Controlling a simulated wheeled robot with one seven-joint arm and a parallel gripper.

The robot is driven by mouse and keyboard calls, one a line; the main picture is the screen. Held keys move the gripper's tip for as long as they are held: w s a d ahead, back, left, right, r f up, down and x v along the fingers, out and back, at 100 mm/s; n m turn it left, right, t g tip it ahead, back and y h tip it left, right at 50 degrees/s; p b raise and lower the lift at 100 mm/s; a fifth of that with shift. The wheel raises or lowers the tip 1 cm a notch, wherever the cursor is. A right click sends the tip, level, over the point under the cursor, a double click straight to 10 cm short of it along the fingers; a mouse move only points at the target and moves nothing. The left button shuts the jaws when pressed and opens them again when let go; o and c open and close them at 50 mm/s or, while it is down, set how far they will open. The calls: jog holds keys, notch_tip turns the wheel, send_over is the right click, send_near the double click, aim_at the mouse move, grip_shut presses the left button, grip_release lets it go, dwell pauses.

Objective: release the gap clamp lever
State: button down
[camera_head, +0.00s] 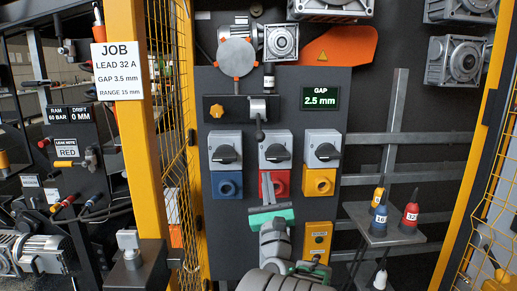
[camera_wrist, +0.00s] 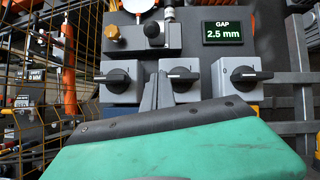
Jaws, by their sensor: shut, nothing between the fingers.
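The gap clamp appears to be the dark block (camera_head: 235,108) on the upper panel, with a brass knob (camera_head: 216,111) at its left. A short lever with a dark ball end (camera_head: 260,134) hangs down from a grey hub at its right; in the wrist view the dark ball (camera_wrist: 152,30) sits in front of the block. The gap display (camera_head: 319,98) reads 2.5 mm. My gripper (camera_head: 268,183) is shut and empty, below the lever and apart from it, in front of the middle switch box. In the wrist view its grey fingers (camera_wrist: 156,92) point up, close together.
Three grey rotary switches (camera_head: 274,152) sit under the block, above blue, red and yellow sockets. My gripper hides part of the red socket. A shelf (camera_head: 380,235) with numbered plugs stands at right. A yellow post (camera_head: 138,150) and mesh are at left. The job sign (camera_head: 118,70) says gap 3.5 mm.

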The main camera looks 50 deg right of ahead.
aim_at(259, 126)
jog(key=w+d+r+p, duration=0.2)
jog(key=w+r+p, duration=0.1)
jog(key=r, duration=0.4)
jog(key=shift+w+d+p, duration=0.3)
jog(key=shift+w+p, duration=0.05)
jog(key=shift+p, duration=0.3)
jog(key=shift+r, duration=0.15)
